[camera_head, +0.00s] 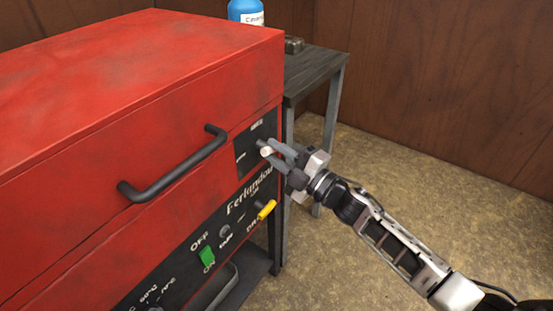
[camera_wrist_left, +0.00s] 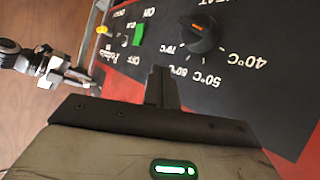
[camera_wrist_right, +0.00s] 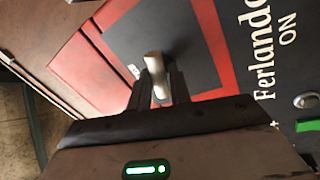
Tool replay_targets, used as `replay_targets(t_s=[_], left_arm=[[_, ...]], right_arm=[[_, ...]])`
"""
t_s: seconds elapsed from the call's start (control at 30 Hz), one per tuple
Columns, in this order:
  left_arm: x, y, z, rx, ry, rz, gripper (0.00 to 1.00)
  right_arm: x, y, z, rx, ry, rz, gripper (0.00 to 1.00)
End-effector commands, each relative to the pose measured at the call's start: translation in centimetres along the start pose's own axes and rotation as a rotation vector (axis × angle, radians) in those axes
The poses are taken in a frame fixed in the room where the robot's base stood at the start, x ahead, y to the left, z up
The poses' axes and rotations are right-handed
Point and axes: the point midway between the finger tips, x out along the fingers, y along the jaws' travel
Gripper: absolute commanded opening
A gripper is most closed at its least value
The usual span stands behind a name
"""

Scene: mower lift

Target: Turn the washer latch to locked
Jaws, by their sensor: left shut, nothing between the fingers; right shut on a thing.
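The red washer (camera_head: 120,120) fills the left of the head view, with a black handle (camera_head: 170,165) on its front. The latch (camera_wrist_right: 158,75) is a short light metal lever on a dark plate (camera_wrist_right: 165,40) at the washer's upper right front. My right gripper (camera_head: 268,150) is at this plate, its fingers shut on the latch; the right wrist view shows the lever between the fingertips. The lever's setting against the plate's labels is too small to read. My left gripper (camera_wrist_left: 163,85) is shut and empty, in front of the control panel, and is out of the head view.
The panel carries a green switch (camera_head: 207,257), a yellow lever (camera_head: 266,209) and a black temperature knob (camera_wrist_left: 203,33). A dark side table (camera_head: 318,75) with a blue bottle (camera_head: 245,12) stands behind the washer. The floor to the right is clear.

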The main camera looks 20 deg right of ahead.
Motion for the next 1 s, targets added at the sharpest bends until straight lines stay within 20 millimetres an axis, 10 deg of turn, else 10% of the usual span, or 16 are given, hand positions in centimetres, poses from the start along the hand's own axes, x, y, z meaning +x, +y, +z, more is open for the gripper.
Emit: replay_targets(t_s=[1.0], left_arm=[[1.0,0.2,1.5,0.014,-0.003,0.016,0.00]], right_arm=[[0.0,-0.1,0.1,-0.337,0.068,-0.002,0.00]])
